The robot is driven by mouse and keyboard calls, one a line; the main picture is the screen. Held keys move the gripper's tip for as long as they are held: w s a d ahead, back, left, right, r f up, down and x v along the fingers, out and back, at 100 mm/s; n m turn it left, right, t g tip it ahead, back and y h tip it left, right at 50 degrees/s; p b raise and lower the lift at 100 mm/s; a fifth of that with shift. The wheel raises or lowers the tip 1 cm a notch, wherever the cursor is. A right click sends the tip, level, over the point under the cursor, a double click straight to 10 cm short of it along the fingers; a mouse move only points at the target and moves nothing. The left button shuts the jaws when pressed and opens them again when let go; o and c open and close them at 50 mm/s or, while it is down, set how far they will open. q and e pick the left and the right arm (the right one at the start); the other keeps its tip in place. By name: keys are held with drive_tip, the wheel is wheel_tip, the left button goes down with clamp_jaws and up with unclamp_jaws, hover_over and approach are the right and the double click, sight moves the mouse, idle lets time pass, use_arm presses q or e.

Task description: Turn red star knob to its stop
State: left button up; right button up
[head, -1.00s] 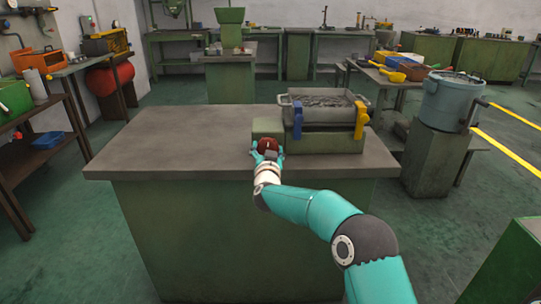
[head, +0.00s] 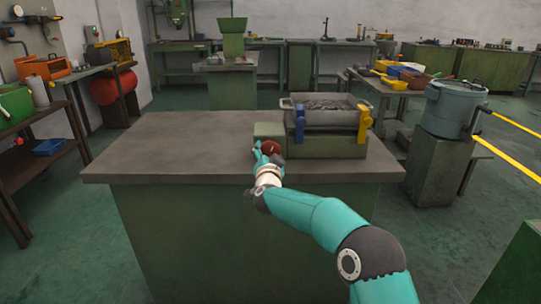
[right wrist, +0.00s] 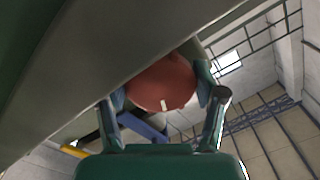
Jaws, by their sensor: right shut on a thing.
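The red star knob (head: 271,147) sits on the front of the green machine base (head: 325,146) on the workbench. In the right wrist view the knob (right wrist: 163,84) shows as a rounded red body with a short white mark near its lower edge. My right gripper (head: 266,154) is at the knob, with its fingers shut on it from both sides. In the right wrist view the right gripper's fingers (right wrist: 162,92) lie to the left and right of the knob. Part of the knob is hidden by the gripper. My left gripper is not in view.
A grey tray (head: 318,117) with blue and yellow clamps (head: 363,124) sits on the machine base. The bench top (head: 170,147) left of it is clear. A blue-grey drum (head: 452,108) stands to the right.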

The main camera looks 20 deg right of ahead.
drive_tip(key=shift+d, duration=0.25)
drive_tip(key=o, duration=1.1)
drive_tip(key=shift+o, duration=0.3)
drive_tip(key=shift+a, duration=0.1)
drive_tip(key=shift+f, duration=0.1)
drive_tip(key=shift+a, duration=0.1)
drive_tip(key=shift+s+a, duration=0.25)
drive_tip(key=shift+s, duration=0.45)
drive_tip(key=v, duration=0.6)
drive_tip(key=shift+s, duration=0.25)
drive_tip(key=shift+d, duration=0.1)
